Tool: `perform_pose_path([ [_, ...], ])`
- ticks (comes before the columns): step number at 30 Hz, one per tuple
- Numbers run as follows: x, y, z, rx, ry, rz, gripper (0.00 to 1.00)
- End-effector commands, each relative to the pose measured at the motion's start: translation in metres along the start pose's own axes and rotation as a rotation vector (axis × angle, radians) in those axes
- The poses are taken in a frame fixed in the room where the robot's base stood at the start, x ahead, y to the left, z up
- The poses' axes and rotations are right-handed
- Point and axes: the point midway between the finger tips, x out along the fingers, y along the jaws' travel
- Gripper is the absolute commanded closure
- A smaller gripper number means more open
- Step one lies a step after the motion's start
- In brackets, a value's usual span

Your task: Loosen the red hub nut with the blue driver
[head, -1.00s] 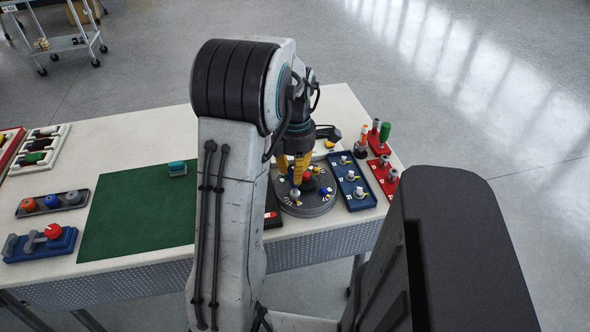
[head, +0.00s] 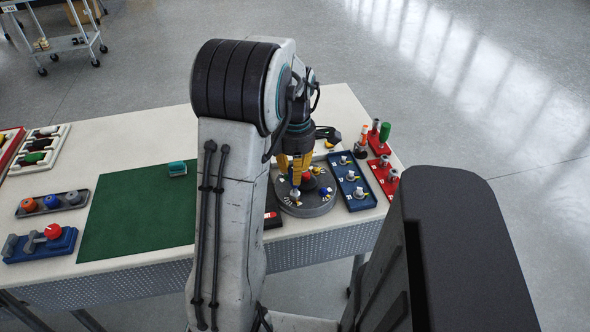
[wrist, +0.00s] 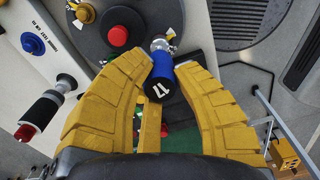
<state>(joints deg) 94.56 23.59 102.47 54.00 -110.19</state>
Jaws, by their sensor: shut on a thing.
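My gripper (wrist: 166,66) has its yellow fingers shut on the blue driver (wrist: 161,72). The driver's black end faces the wrist camera and its silver tip points away, toward the rim of a grey round hub (wrist: 84,40). I cannot tell whether the tip touches anything. The red hub nut (wrist: 117,36) sits on a dark raised centre, to the upper left of the driver and apart from it. In the head view my gripper (head: 296,178) is over the hub (head: 306,208), with the red nut (head: 306,175) partly hidden behind the fingers.
A blue tray (head: 352,183) and red racks of tools (head: 383,175) stand close right of the hub. A green mat (head: 135,215) covers the table's middle. At left are a dark tray of knobs (head: 52,203) and a blue block with a red knob (head: 40,245).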

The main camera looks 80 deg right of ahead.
Motion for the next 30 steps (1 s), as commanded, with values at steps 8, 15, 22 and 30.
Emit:
perform_pose_path([
  [8, -0.007, -0.001, 0.000, 0.000, 0.001, -0.004, 1.00],
  [15, -0.014, 0.000, 0.000, 0.000, 0.000, -0.001, 1.00],
  [22, -0.021, 0.000, 0.000, 0.000, 0.000, 0.000, 1.00],
  [30, -0.028, 0.000, 0.000, 0.000, 0.000, 0.001, 1.00],
])
